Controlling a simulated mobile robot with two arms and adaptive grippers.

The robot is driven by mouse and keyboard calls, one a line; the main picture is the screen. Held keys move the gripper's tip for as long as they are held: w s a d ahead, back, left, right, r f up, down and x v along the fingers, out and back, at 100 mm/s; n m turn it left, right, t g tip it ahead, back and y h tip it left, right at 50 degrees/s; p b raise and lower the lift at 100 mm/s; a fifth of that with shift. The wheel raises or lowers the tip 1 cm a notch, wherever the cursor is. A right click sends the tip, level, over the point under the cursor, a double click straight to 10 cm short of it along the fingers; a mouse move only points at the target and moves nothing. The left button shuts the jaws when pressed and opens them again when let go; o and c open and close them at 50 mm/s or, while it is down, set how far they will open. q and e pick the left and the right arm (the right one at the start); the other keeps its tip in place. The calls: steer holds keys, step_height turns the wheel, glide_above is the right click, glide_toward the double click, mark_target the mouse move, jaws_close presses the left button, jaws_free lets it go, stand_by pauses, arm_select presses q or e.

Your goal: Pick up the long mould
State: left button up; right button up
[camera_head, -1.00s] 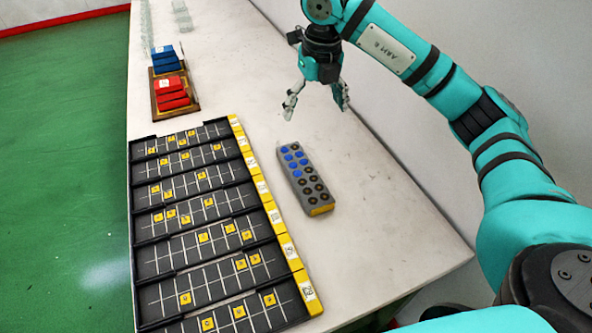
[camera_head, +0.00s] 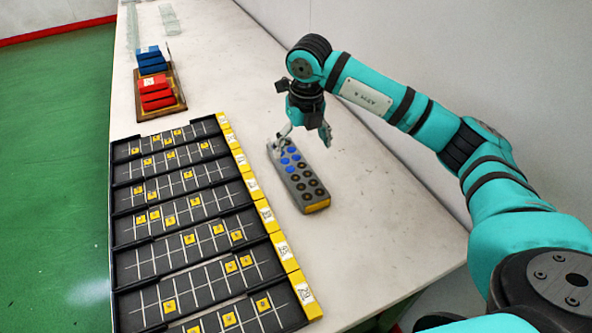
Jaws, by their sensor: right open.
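The long mould (camera_head: 298,177) is a grey block with two rows of round holes, several filled blue at its far end, and a yellow near end. It lies on the white table to the right of the black trays. My right gripper (camera_head: 305,138) is open above the far end of the mould, its fingers pointing down on either side of it. I cannot tell whether the fingers touch it. My left gripper is not in view.
Several black gridded trays (camera_head: 192,208) with yellow squares and yellow labelled ends fill the table's left side. The table (camera_head: 390,235) is bare right of the mould.

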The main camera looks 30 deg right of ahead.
mark_target(296, 167)
steer(key=f, duration=0.4)
steer(key=shift+w+f, duration=0.2)
steer(key=shift+w, duration=0.1)
steer(key=shift+w+a+f+p, duration=0.1)
steer(key=shift+w+f+p, duration=0.15)
steer(key=shift+f, duration=0.6)
steer(key=shift+w+a+f+p, duration=0.1)
steer(key=shift+w+f, duration=0.1)
steer(key=shift+f, duration=0.65)
steer(key=shift+w+f+p, duration=0.2)
steer(key=shift+w+f, duration=0.05)
steer(key=shift+f, duration=0.6)
steer(key=c, duration=1.7)
steer(key=shift+r, duration=0.1)
steer(key=shift+c, duration=0.5)
steer(key=shift+r, duration=0.1)
